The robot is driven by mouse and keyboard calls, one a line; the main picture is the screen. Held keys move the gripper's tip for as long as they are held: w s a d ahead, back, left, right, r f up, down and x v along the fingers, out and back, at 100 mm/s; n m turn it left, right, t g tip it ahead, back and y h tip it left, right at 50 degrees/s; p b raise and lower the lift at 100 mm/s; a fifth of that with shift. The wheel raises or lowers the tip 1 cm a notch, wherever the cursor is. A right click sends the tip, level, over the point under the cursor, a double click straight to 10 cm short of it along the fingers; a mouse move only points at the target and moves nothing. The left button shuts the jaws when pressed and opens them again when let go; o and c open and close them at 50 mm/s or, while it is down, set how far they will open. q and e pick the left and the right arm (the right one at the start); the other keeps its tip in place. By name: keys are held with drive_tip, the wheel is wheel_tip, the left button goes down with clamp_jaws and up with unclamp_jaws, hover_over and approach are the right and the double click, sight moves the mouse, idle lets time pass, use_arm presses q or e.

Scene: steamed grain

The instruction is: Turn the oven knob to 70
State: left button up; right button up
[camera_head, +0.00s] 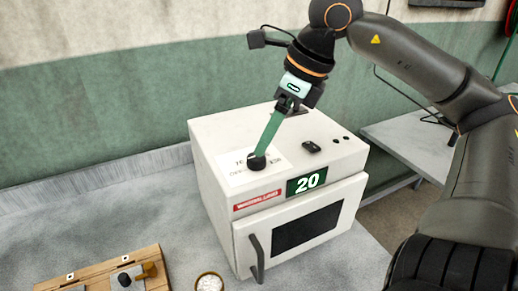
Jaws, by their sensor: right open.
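The oven is a white box (213,150) on the grey table, with a green display (306,182) reading 20 on its front. A black round knob (257,162) stands on its top, near the left front, on a white printed label. My right gripper (264,147) comes down from above at a slant. A long green piece reaches from its body to the knob, and its lower end meets or overlaps the knob in this view. The gripper is open; the gap between its fingers is hard to make out. My left gripper is not in view.
A small black switch (312,147) sits on the oven top right of the knob. The oven door has a dark handle (256,256). A bowl of white grain (209,282) and a wooden tray (153,256) with small items stand at the front left. The table left of the oven is clear.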

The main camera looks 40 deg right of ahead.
sight(256, 162)
drive_tip(key=shift+x, duration=2.65)
drive_tip(key=shift+c, duration=0.3)
clamp_jaws()
